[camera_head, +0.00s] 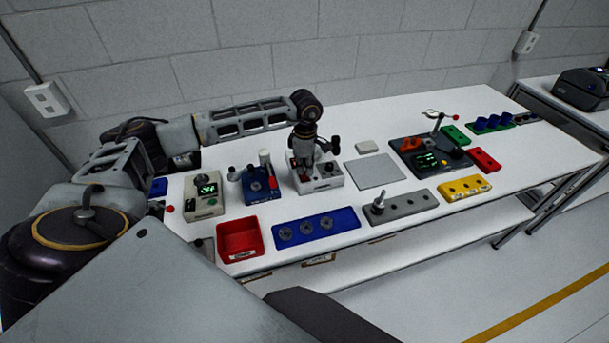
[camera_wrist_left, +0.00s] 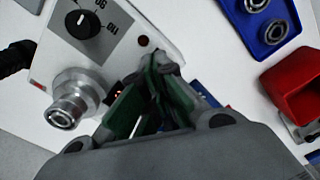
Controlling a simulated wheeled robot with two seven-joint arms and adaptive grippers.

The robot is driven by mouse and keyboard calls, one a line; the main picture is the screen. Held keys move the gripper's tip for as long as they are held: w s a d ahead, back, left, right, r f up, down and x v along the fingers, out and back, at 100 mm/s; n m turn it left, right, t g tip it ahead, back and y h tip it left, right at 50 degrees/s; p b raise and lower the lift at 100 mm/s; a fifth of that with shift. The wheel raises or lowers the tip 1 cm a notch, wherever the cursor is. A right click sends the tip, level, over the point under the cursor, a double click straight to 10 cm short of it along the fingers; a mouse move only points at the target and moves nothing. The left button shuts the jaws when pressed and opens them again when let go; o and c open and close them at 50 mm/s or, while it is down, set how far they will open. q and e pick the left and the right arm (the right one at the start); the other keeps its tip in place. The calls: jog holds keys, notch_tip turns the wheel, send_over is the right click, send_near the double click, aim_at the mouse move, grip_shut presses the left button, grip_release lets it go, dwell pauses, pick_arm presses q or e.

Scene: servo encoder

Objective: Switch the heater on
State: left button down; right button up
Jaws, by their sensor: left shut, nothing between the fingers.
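The heater, a white box (camera_head: 320,183), stands near the middle of the table under my left gripper. In the left wrist view its panel (camera_wrist_left: 105,50) shows a black dial (camera_wrist_left: 83,22) with the marks 90 and 110, a small dark red light (camera_wrist_left: 143,40) and a metal post with a ring (camera_wrist_left: 68,108). My left gripper (camera_head: 302,160) points down at the heater. In the left wrist view its green-padded fingers (camera_wrist_left: 160,65) are shut and empty beside the panel's edge. A small red glow shows left of the fingers. The switch is not clearly visible. My right gripper is not in view.
A box with a green display (camera_head: 204,195) and a blue fixture (camera_head: 260,184) stand left of the heater. A red bin (camera_head: 240,240) and a blue tray with rings (camera_head: 316,228) lie in front. A grey plate (camera_head: 374,172) lies to the right.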

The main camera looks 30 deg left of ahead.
aim_at(305, 177)
pick_arm(q)
jog(key=shift+f, duration=0.35)
dwell(0.3)
jog(key=shift+f+b, duration=0.45)
jog(key=shift+b, duration=0.15)
dwell(0.4)
jog(key=shift+f+b, duration=0.3)
jog(key=shift+f, duration=0.15)
dwell(0.5)
jog(key=shift+r, duration=0.15)
jog(key=shift+r+p, duration=1.7)
jog(key=shift+r, duration=1.75)
jog(key=shift+f, duration=0.1)
